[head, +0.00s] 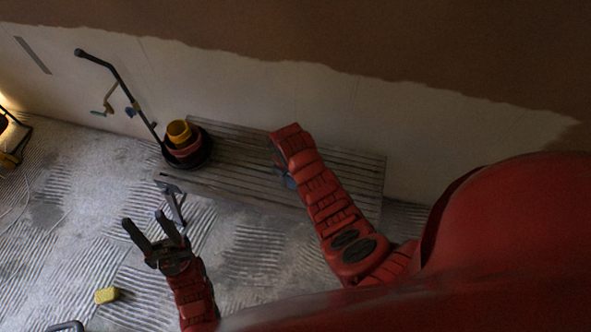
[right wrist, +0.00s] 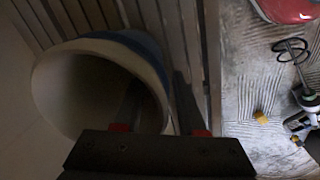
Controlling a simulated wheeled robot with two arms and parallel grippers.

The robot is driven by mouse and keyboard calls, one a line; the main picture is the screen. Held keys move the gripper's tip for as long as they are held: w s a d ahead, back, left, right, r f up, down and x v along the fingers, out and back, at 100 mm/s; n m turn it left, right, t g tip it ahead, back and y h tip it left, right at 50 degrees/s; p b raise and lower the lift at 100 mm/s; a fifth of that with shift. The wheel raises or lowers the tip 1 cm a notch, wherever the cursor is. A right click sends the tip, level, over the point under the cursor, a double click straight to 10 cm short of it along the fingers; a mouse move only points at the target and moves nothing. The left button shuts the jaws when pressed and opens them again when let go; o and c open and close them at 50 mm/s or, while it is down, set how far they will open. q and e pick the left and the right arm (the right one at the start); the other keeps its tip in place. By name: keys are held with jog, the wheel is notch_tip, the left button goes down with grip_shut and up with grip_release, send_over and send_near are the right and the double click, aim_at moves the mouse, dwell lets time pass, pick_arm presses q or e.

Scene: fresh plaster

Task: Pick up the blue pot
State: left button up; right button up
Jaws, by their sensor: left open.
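The blue pot (right wrist: 148,45) has a pale inside and a blue outer wall. It stands on the slatted bench, its open mouth facing the camera in the right wrist view. In the head view only a small blue part of it (head: 288,181) shows beside my right arm. My right gripper (right wrist: 158,90) is open at the pot's rim, one finger over the opening and the other outside the wall. Whether either finger touches the wall is unclear. My left gripper (head: 144,220) is open and empty in front of the bench.
The slatted bench (head: 345,195) stands against a part-plastered wall (head: 300,85). A stack of a yellow bucket (head: 178,131) and darker tubs sits at its left end, next to a dark pole (head: 120,82). A yellow sponge (head: 106,295) lies on the ridged floor.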

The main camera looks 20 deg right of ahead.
jog(key=shift+f, duration=0.45)
grip_shut()
dwell(1.1)
